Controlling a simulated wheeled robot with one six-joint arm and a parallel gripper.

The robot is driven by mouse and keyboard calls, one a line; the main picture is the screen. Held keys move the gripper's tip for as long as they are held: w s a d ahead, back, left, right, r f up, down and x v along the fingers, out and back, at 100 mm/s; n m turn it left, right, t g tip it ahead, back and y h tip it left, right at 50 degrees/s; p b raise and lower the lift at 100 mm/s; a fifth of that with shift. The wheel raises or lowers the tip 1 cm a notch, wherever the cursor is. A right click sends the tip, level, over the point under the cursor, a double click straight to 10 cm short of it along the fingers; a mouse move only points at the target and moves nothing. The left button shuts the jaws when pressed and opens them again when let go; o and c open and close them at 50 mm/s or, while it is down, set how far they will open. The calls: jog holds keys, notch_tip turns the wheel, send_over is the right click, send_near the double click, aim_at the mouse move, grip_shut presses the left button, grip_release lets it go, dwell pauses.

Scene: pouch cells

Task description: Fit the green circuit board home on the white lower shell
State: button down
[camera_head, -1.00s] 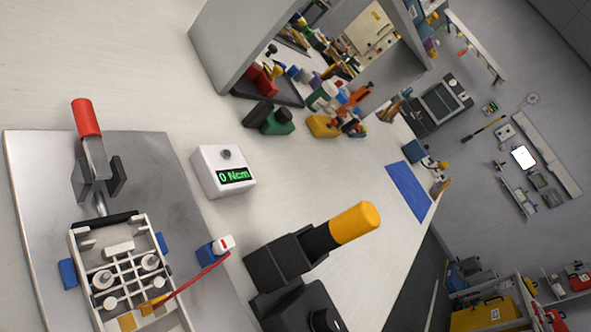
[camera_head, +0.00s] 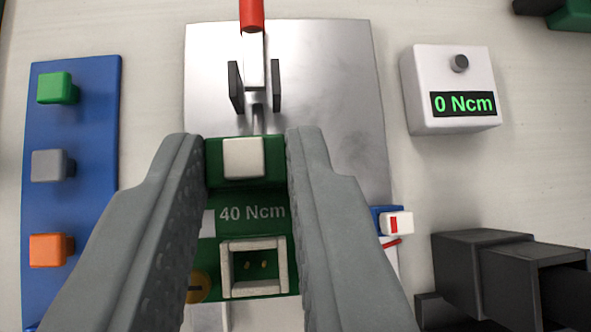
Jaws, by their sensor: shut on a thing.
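My gripper (camera_head: 245,175) is shut on the green circuit board (camera_head: 252,195), with a grey finger along each of its left and right sides. The board faces the camera, carrying a white block (camera_head: 243,158), the print "40 Ncm", a white socket with pins (camera_head: 254,267) and a brass-coloured round part at lower left. The white lower shell is mostly hidden behind the board and fingers; a pale patch (camera_head: 265,315) below the board looks like part of it. I cannot tell whether board and shell touch.
A metal plate (camera_head: 320,70) bears a red-handled clamp (camera_head: 253,75) just above the board. A blue panel (camera_head: 75,210) with green, grey and orange blocks lies left. At right are a "0 Ncm" meter (camera_head: 450,85), a small white-and-red connector (camera_head: 396,223) and a black fixture (camera_head: 510,275).

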aim_at(256, 209)
jog(key=shift+f, duration=0.1)
jog(key=shift+f, duration=2.8)
jog(key=shift+f, duration=1.1)
jog(key=c, duration=1.1)
grip_release()
jog(key=shift+c, duration=0.2)
jog(key=shift+s, duration=0.1)
jog(key=v, duration=1.7)
jog(key=shift+r, duration=0.15)
